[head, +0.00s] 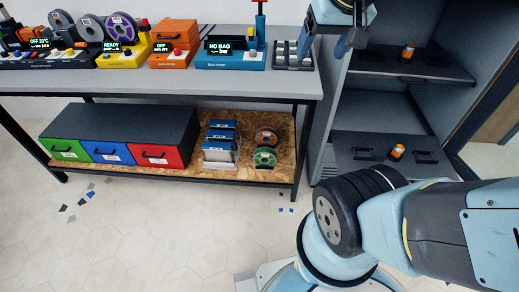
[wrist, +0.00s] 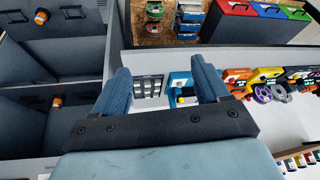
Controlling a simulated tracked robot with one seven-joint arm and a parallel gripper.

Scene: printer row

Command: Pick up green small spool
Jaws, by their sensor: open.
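The green small spool (head: 264,157) lies on the wooden lower shelf under the workbench, near its right end. An orange spool (head: 266,137) is just behind it. In the wrist view, which looks upside down, the green spool (wrist: 155,10) is small at the top edge. My gripper (head: 328,44) is at the top of the head view, high above the shelf, by the bench's right end and the cabinet. In the wrist view my gripper (wrist: 160,70) has its two blue fingers wide apart with nothing between them. It is well away from the spool.
The workbench top (head: 180,83) overhangs the shelf. A spool-side rack of blue boxes (head: 220,146) and a drawer unit (head: 130,125) stand left of the spool. A bench leg (head: 305,140) and an open cabinet (head: 400,110) are to the right. The floor in front is mostly clear.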

